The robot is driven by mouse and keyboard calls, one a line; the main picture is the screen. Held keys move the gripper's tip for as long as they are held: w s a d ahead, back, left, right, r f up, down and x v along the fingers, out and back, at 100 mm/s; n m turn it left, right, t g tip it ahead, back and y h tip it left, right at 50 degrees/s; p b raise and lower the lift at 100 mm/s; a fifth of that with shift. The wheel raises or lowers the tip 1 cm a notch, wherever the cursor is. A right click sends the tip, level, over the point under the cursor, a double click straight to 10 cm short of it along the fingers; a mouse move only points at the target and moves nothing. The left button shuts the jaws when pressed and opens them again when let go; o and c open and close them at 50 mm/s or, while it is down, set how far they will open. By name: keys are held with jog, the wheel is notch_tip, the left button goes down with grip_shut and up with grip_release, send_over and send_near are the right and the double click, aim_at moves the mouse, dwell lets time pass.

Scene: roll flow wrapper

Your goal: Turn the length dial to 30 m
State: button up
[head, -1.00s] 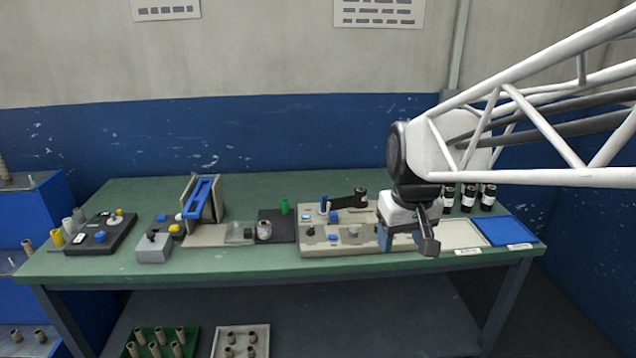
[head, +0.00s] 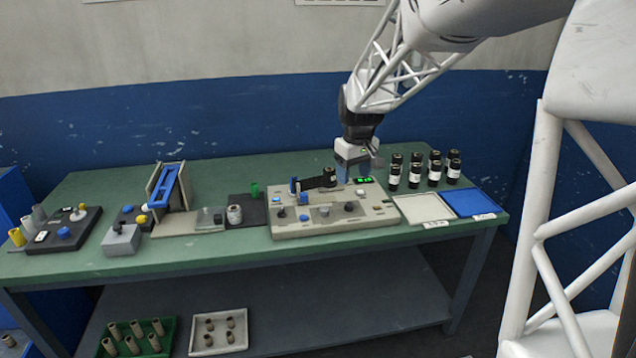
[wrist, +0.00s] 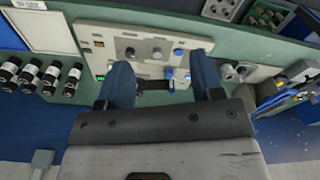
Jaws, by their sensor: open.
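The beige wrapper machine (head: 385,213) stands on the bench. Its top carries a dark knob (head: 349,206), a grey knob (head: 323,211) and a black knob (head: 282,212). Which one is the length dial, and its scale, are too small to read. A lit green display (head: 364,180) is at the machine's back right. My gripper (head: 342,178) is above the back of the machine, apart from the knobs. In the wrist view my gripper (wrist: 160,62) is open and empty, its blue fingers spread over the machine (wrist: 115,65).
Several black-capped bottles (head: 415,175) stand right of the machine. A white tray (head: 420,207) and a blue tray (head: 468,203) lie at the right. A blue-framed fixture (head: 165,187) and a grey box (head: 121,240) stand left. The shelf below holds trays of cores.

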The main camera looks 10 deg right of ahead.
jog(key=w+d+f+n, duration=0.1)
jog(key=w+d+f, duration=0.1)
jog(key=w+f, duration=0.3)
jog(key=w+d+f, duration=0.1)
jog(key=w+f, duration=0.2)
jog(key=w, duration=0.5)
jog(key=n+g, duration=0.1)
jog(key=n, duration=0.1)
send_over(349, 204)
jog(key=f, duration=1)
jog(key=shift+w+d+f, duration=0.1)
jog(key=shift+w+d, duration=0.05)
jog(key=shift+d, duration=0.05)
jog(key=shift+w+f, duration=0.1)
jog(key=shift+f, duration=0.05)
jog(key=shift+a+f, duration=0.15)
jog(key=shift+f, duration=3.75)
